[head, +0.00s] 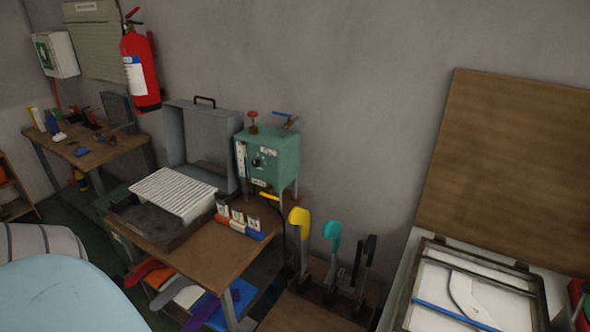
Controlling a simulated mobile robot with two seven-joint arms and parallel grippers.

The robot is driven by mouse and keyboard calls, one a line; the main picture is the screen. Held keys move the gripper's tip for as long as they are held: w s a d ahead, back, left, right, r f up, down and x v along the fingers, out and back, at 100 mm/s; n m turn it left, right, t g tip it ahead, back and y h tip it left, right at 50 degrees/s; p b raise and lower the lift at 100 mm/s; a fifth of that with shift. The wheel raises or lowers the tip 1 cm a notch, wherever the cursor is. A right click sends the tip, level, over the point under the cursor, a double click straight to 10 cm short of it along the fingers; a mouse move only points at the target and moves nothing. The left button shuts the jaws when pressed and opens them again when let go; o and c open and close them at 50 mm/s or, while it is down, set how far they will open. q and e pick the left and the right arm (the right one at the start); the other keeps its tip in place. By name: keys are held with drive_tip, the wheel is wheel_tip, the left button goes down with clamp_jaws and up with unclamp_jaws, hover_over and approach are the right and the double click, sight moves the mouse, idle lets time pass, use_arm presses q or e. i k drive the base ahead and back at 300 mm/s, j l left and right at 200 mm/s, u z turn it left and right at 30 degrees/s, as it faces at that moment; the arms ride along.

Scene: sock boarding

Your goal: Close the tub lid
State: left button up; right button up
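A grey metal lid-like shell (207,131) with a black handle on its top edge stands upright at the back of the wooden table, its hollow side facing out. In front of it is a low dark tub (148,228) with a white ribbed panel (173,194) lying across it. The shell looks like the tub's lid, standing open; I cannot make out a hinge. Neither of my grippers is in view.
A green machine (267,158) stands close to the shell's right. Small coloured packs (238,220) sit at the tub's right. Upright yellow (299,228) and teal (333,231) forms stand right of the table. A light blue rounded surface (70,297) fills the lower left.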

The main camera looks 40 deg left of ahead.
sight(172, 109)
drive_tip(key=u, duration=2)
drive_tip(key=i+j, duration=0.25)
drive_tip(key=j, duration=0.15)
drive_tip(key=i+j+z, duration=0.1)
drive_tip(key=i+j, duration=0.45)
drive_tip(key=j, duration=0.2)
drive_tip(key=i+j+z, duration=0.1)
drive_tip(key=i+j, duration=0.15)
drive_tip(key=j, duration=0.15)
drive_tip(key=i+j, duration=0.25)
drive_tip(key=j, duration=0.15)
drive_tip(key=i+j+z, duration=0.1)
drive_tip(key=i+j, duration=0.15)
drive_tip(key=j, duration=0.2)
